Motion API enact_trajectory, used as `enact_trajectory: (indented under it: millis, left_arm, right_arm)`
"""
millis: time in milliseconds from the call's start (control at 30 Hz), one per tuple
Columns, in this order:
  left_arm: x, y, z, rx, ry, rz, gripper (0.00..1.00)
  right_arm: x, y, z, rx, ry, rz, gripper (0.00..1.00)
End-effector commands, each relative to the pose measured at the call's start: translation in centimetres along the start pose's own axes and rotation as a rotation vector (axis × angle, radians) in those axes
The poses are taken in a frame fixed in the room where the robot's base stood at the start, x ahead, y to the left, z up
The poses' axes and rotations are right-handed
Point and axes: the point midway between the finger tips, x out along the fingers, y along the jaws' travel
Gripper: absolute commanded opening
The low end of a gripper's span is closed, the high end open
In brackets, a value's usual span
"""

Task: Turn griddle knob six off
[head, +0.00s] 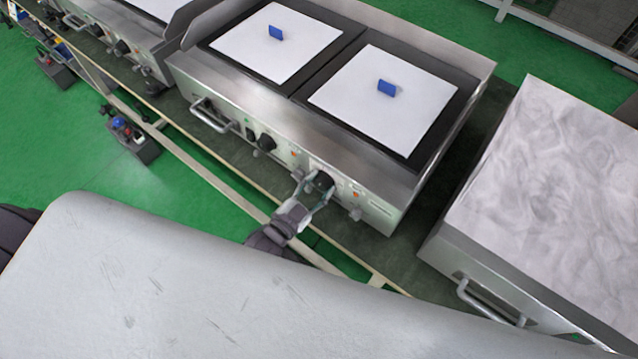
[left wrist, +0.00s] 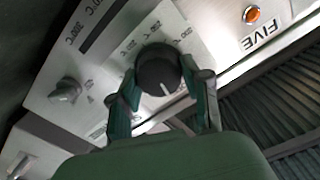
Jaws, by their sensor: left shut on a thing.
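A round black knob (head: 322,181) sits on the front panel of the griddle (head: 380,205), toward its right end. It also shows in the left wrist view (left wrist: 158,70), with a white pointer line toward its lower edge. My left gripper (head: 314,186) is shut on this knob, one green finger on each side of it; both fingers show in the left wrist view (left wrist: 163,100). The label FIVE (left wrist: 262,37) and an orange light (left wrist: 253,14) are on the panel right of the knob there. I cannot read a number for the held knob itself. My right gripper is not in view.
Another black knob (head: 266,142) and a handle (head: 208,115) are further left on the panel. White plates with blue blocks (head: 387,88) lie on the griddle top. A steel unit (head: 560,185) stands to the right. A rail (head: 190,162) runs along the front.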

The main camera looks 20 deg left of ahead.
Motion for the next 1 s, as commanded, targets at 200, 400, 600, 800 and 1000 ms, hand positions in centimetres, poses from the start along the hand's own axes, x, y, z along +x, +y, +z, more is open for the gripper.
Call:
enact_trajectory:
  millis: [200,400,600,800,1000]
  left_arm:
    - [-0.09,-0.03,0.14,-0.130,-0.004,0.001,0.13]
    - [-0.10,0.00,0.18,-0.202,-0.004,0.001,0.13]
    - [-0.11,0.03,0.19,-0.231,-0.004,0.002,0.13]
    - [-0.11,0.05,0.20,-0.235,-0.005,0.002,0.13]
    - [-0.11,0.05,0.20,-0.235,-0.005,0.002,0.49]
  right_arm:
    - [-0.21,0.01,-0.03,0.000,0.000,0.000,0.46]
    - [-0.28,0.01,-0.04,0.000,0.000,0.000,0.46]
    - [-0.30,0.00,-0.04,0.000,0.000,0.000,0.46]
    - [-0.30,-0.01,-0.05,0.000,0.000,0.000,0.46]
    - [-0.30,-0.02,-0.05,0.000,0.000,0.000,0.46]
